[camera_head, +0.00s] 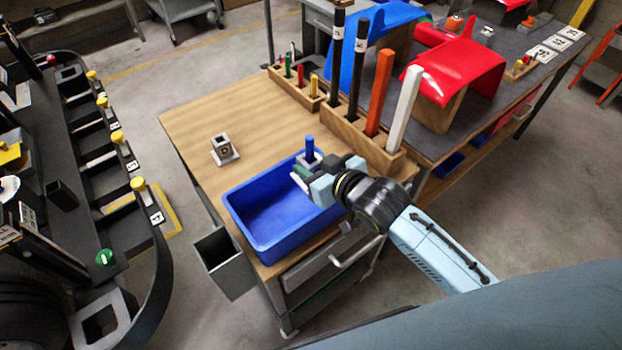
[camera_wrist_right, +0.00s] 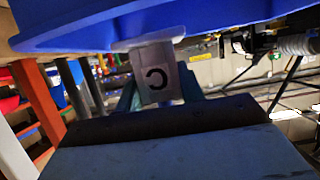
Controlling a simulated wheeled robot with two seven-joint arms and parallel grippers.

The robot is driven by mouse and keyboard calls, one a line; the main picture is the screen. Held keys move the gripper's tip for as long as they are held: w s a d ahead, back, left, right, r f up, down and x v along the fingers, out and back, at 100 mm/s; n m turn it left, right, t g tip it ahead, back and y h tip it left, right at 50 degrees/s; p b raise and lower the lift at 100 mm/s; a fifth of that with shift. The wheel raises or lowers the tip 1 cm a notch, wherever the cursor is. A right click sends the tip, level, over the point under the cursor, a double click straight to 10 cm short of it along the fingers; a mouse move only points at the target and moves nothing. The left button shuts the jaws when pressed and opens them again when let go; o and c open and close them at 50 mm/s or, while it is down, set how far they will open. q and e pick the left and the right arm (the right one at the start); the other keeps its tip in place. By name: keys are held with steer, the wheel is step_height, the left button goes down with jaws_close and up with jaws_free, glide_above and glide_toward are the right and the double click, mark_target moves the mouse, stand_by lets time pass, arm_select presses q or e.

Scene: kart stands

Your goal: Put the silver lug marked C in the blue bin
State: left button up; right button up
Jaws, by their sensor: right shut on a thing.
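The silver lug marked C (camera_wrist_right: 155,82) shows in the right wrist view between the teal fingers of my right gripper (camera_wrist_right: 158,92), its letter facing the camera. In the head view my right gripper (camera_head: 305,178) is at the far right corner of the blue bin (camera_head: 262,246), over its rim. Only a pale edge of the held lug shows there; the rest is hidden by the gripper. The bin (camera_wrist_right: 170,28) fills the top of the wrist view, close to the lug's flange; I cannot tell whether they touch. The bin's visible floor is empty. My left gripper is not in view.
Another silver lug (camera_head: 223,151) stands on the wooden tabletop (camera_head: 190,115) beyond the bin, its mark unreadable. A grey block with a blue pin (camera_head: 309,147) stands just behind my gripper. A wooden rack of tall bars (camera_head: 366,145) stands to the right.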

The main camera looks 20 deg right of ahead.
steer(key=shift+f, duration=1.7)
steer(key=shift+f+b, duration=0.4)
steer(key=shift+f, duration=0.15)
steer(key=o, duration=1.2)
steer(key=shift+f, duration=0.1)
steer(key=shift+r, duration=0.25)
steer(key=v, duration=0.8)
steer(key=p+v, duration=0.1)
steer(key=v, duration=0.3)
steer(key=shift+r, duration=0.4)
